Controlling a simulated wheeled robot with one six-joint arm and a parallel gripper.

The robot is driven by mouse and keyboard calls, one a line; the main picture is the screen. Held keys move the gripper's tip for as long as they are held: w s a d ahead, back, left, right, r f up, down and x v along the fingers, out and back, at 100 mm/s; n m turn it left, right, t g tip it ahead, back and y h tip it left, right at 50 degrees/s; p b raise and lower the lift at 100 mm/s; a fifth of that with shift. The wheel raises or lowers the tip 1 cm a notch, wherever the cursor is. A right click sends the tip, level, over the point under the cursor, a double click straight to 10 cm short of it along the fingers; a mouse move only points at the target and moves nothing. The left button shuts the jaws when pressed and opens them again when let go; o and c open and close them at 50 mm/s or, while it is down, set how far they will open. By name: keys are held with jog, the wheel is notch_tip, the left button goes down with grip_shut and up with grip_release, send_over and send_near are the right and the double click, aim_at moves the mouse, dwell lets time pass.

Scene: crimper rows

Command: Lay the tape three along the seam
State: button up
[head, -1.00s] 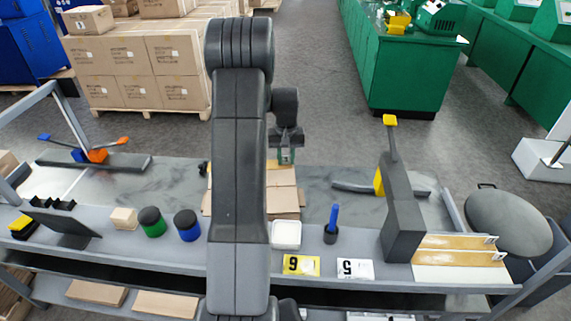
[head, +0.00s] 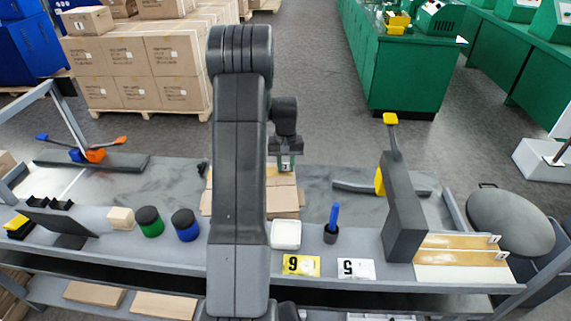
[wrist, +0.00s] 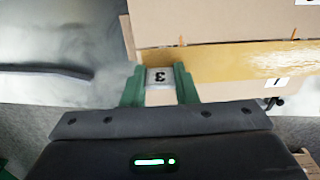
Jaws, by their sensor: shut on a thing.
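My gripper (head: 286,163) is over the cardboard box (head: 284,203) on the bench. In the wrist view its green fingers (wrist: 160,88) are shut on tape three (wrist: 159,76), whose white tag reads 3. The tag is at the near edge of an amber strip (wrist: 230,60) that runs along the box's seam (wrist: 220,43). I cannot tell whether this strip belongs to tape three or is another tape. A tag reading 1 (wrist: 277,82) shows at the strip's lower edge, to the right. My arm hides part of the box in the head view.
Amber strips (head: 455,241) with tags lie at the bench's right end, beside a dark upright block (head: 402,215). Green and blue jars (head: 150,222) are left.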

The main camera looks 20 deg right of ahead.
aim_at(285, 187)
jog(key=shift+f+b, duration=2.15)
jog(key=shift+f, duration=1.15)
jog(key=o, duration=1)
jog(key=shift+r, duration=0.1)
notch_tip(285, 187, up, 14)
jog(key=shift+f, duration=0.2)
jog(key=shift+f, duration=0.1)
